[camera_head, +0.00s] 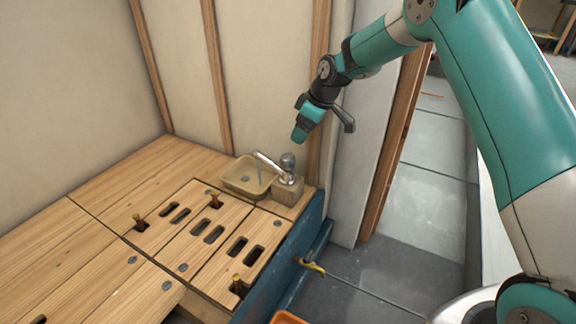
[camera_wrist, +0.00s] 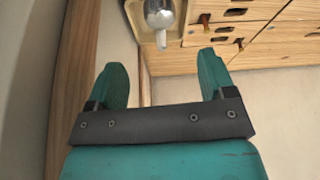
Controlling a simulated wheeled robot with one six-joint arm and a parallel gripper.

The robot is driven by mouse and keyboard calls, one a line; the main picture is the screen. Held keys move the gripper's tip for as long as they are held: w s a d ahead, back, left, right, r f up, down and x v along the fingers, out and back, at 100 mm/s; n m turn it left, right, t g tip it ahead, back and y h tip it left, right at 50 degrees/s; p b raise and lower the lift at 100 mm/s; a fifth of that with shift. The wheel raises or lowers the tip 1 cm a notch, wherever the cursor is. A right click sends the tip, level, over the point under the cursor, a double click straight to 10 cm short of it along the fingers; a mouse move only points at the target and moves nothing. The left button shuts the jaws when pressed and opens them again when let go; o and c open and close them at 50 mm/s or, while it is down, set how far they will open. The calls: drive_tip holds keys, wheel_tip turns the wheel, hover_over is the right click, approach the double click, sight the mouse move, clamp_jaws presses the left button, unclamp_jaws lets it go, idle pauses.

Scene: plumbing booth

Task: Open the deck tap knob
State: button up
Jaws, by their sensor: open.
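The deck tap stands on a wooden block (camera_head: 288,188) beside a small tan basin (camera_head: 247,177). Its round grey metal knob (camera_head: 288,160) sits on top, and its pale spout (camera_head: 268,161) points left over the basin. A thin bluish line hangs below the spout's tip; I cannot tell for sure if it is water. My gripper (camera_head: 324,130) is open and empty, above and to the right of the knob, apart from it. In the wrist view, the shiny knob (camera_wrist: 160,13) shows at the top edge, beyond the gap between my spread teal fingers (camera_wrist: 162,63).
The wooden deck (camera_head: 160,160) has several dark slots and upright brass-coloured pegs. A wall with wooden studs (camera_head: 215,75) stands behind the tap. A blue side panel (camera_head: 285,255) bounds the deck at right, with a yellow lever (camera_head: 311,267) beside it. Grey floor lies further right.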

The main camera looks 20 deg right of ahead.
sight(289, 156)
drive_tip(key=b+x, duration=0.5)
drive_tip(key=x, duration=0.8)
drive_tip(key=shift+d+b, duration=0.1)
drive_tip(key=shift+b, duration=0.3)
